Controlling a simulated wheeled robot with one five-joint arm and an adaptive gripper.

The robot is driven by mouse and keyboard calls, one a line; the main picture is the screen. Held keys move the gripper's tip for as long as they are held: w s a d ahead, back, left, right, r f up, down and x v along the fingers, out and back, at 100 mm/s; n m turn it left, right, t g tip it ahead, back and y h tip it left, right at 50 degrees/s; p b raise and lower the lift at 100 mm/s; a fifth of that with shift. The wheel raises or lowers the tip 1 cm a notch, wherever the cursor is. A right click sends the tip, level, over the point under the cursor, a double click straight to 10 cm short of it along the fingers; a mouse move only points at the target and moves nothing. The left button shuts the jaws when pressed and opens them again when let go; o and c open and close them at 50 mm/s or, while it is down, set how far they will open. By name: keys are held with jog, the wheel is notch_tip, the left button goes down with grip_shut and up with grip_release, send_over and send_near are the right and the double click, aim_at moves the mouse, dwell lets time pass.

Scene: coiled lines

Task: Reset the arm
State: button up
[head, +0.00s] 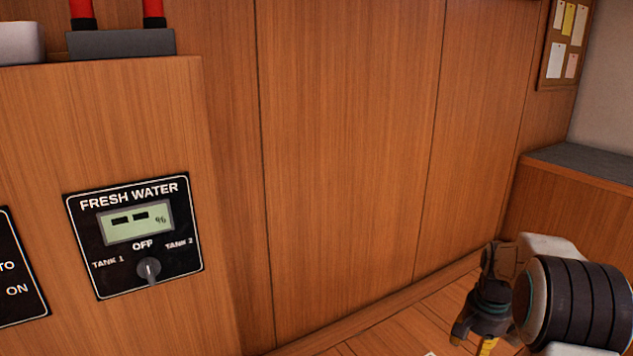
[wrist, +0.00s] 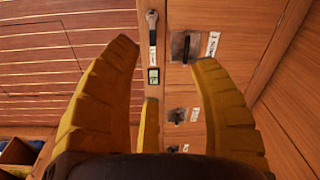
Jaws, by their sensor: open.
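My gripper (wrist: 166,56) shows in the wrist view with its yellow ribbed fingers spread apart and nothing between them. In the head view my gripper (head: 487,344) hangs at the lower right, below a dark banded joint of my arm, with its fingertips cut off by the bottom edge. It points down toward the plank floor and touches nothing that I can see.
A fresh water panel (head: 135,236) with a knob (head: 149,269) is on the wooden cabinet at left. A low counter (head: 585,162) stands at right.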

jog(key=s+a+r+n+p, duration=0.2)
jog(key=s+a+r+p, duration=0.2)
jog(key=r, duration=0.3)
jog(key=s+a+r+n+t+p, duration=0.1)
jog(key=s+a+r+p, duration=0.25)
jog(key=r, duration=0.45)
jog(key=s+a+r+n+p, duration=0.2)
jog(key=s+a+r+p, duration=0.15)
jog(key=r, duration=0.35)
jog(key=s+a+r+n+p, duration=0.2)
jog(key=s+r+p, duration=0.2)
jog(key=s, duration=0.3)
jog(key=s+a+r+n+t+p, duration=0.1)
jog(key=s+a+r+p, duration=0.2)
jog(key=s+r+p, duration=0.1)
jog(key=shift+s+r+n+t+p, duration=0.3)
jog(key=shift+s+r+n+p, duration=0.15)
jog(key=shift+s, duration=0.95)
